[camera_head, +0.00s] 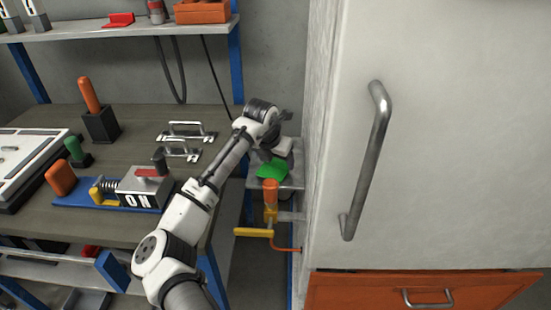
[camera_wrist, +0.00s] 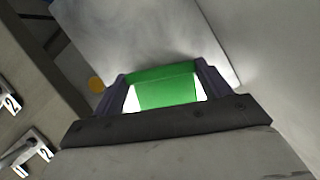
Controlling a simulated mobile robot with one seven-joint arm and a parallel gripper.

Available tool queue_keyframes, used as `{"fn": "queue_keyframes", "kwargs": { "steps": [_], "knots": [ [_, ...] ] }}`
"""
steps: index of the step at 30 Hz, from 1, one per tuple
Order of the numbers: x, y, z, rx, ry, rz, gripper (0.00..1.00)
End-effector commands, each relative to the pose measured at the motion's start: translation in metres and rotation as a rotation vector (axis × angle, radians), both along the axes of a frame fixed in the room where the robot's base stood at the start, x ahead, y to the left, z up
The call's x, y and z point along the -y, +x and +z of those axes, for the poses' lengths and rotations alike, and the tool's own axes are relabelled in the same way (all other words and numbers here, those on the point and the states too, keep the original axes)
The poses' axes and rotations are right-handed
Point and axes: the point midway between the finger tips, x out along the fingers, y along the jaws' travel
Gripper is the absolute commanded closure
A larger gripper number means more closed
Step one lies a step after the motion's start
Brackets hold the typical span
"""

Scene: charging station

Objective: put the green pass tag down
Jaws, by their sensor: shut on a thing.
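The green pass tag (camera_head: 273,168) is a flat bright green piece at my gripper, over a small grey shelf between the workbench and the white cabinet. In the wrist view the green pass tag (camera_wrist: 165,88) sits between my two dark fingers. My gripper (camera_wrist: 160,92) is shut on it. In the head view my gripper (camera_head: 272,152) is partly hidden by my wrist. I cannot tell whether the tag touches the small grey shelf (camera_head: 293,180); the shelf also shows beyond the tag in the wrist view (camera_wrist: 150,35).
The white cabinet (camera_head: 450,130) with a long handle (camera_head: 367,160) stands close on the right. An orange-handled valve-like part (camera_head: 270,195) with a yellow lever (camera_head: 253,232) is just below the shelf. The workbench (camera_head: 135,130) on the left holds metal handles and an ON switch box (camera_head: 145,190).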

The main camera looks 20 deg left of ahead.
Motion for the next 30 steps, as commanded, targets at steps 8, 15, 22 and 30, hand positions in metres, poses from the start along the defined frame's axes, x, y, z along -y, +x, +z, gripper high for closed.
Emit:
{"fn": "queue_keyframes", "kwargs": {
  "steps": [8,15,22,30],
  "knots": [
    [0.000,0.000,-0.004,0.001,0.000,-0.001,0.45],
    [0.000,0.000,-0.006,0.000,0.000,0.000,0.09],
    [0.000,0.000,-0.006,0.000,0.000,0.000,0.02],
    [-0.001,-0.003,0.006,0.003,0.001,0.000,0.02]
  ]
}}
